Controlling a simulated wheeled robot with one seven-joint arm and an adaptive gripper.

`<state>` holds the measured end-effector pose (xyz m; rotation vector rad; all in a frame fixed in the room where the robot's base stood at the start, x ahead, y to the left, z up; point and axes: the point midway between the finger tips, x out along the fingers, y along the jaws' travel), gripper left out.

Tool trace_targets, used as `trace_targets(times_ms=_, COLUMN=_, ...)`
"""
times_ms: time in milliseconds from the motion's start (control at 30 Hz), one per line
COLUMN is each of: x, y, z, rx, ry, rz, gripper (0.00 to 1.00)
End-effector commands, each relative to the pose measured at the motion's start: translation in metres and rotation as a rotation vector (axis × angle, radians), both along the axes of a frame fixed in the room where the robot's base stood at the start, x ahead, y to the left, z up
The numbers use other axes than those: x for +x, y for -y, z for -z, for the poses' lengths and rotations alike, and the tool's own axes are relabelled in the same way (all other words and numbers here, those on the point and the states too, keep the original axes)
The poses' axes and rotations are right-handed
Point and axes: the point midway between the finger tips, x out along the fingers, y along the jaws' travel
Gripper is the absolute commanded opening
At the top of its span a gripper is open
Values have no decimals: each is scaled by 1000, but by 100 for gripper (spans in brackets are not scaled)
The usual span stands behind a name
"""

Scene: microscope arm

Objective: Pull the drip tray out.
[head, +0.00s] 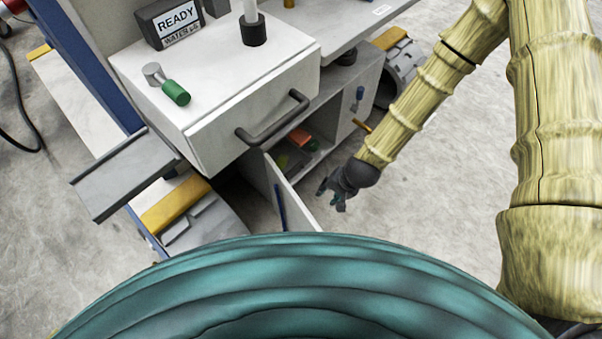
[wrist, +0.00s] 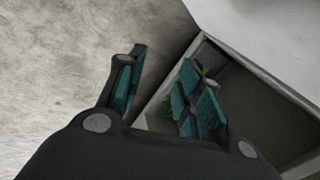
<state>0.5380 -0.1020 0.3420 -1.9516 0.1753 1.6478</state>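No part is labelled as the drip tray, so I cannot tell for sure which it is. A white drawer-like front (head: 250,120) with a dark bar handle (head: 272,118) is in the middle of the head view. A flat grey tray-like piece (head: 125,175) sticks out at the left of the white unit. My gripper (head: 335,194) is lower right of the handle, apart from it, beside the open cabinet below. In the wrist view my gripper (wrist: 163,92) has its teal-padded fingers spread with nothing held. An edge of a pale open compartment (wrist: 255,85) shows behind the right fingers.
A READY display (head: 176,20) and a green-ended knob (head: 175,92) are on top of the unit. Grey floor (head: 440,190) lies clear at the right.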

Motion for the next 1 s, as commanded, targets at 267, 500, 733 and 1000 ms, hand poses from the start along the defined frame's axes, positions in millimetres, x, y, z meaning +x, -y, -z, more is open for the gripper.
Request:
trace_targets(times_ms=267, x=69, y=-23, z=41, rx=103, ry=44, rz=118, gripper=35)
trace_targets(times_ms=500, x=121, y=-36, z=51, rx=188, ry=73, rz=204, gripper=35)
trace_targets(times_ms=733, x=146, y=-42, z=49, rx=234, ry=87, rz=246, gripper=35)
trace_targets(times_ms=1000, x=156, y=-49, z=63, rx=239, ry=88, rz=250, gripper=35)
